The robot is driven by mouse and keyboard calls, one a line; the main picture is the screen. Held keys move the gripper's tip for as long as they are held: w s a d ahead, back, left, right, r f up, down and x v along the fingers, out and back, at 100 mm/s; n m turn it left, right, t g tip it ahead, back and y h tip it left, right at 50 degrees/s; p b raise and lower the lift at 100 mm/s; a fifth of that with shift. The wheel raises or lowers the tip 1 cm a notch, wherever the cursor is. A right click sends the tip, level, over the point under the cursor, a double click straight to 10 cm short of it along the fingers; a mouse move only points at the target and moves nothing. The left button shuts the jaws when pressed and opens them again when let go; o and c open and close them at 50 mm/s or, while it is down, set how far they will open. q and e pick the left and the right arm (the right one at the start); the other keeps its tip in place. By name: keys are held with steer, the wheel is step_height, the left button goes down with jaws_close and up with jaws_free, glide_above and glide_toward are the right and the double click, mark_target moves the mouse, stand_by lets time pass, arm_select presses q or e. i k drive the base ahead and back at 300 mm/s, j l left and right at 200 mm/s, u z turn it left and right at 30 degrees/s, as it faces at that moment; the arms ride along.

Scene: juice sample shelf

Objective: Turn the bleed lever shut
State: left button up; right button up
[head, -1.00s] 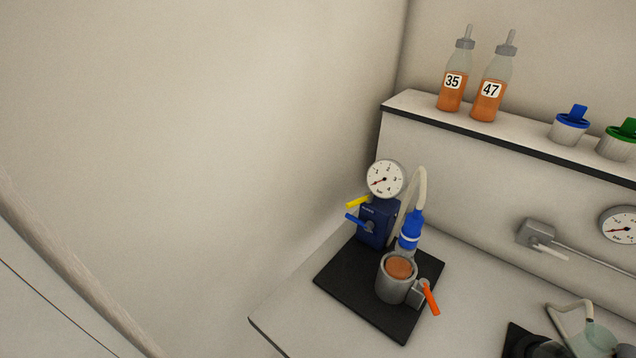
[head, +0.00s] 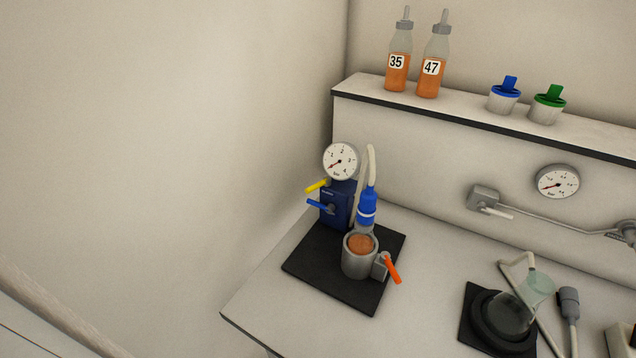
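No lever carries a readable name, so I cannot tell which is the bleed lever. A dark blue pump block (head: 338,206) stands on a black mat (head: 313,277). A yellow lever (head: 317,186) and a blue lever (head: 320,205) both stick out to its left. An orange lever (head: 392,269) on the grey cup (head: 355,263) slants down to the right. A pale lever (head: 495,211) sits on a grey wall box (head: 482,195), pointing right and slightly down. Neither of my grippers is in view.
A round gauge (head: 341,161) tops the pump; another gauge (head: 557,182) is on the wall panel. A blue hose fitting (head: 366,208) stands over the cup. Bottles 35 (head: 397,72) and 47 (head: 432,68) stand on the shelf. A glass flask (head: 513,315) is at right. The bench's front left is clear.

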mark_target(326, 181)
steer(key=k+l+z, duration=0.1)
steer(key=z, duration=0.25)
steer(key=k+l+z, duration=0.15)
steer(key=k+z, duration=0.2)
steer(key=k+l+z, duration=0.1)
steer(key=z, duration=0.25)
steer(key=l, duration=0.05)
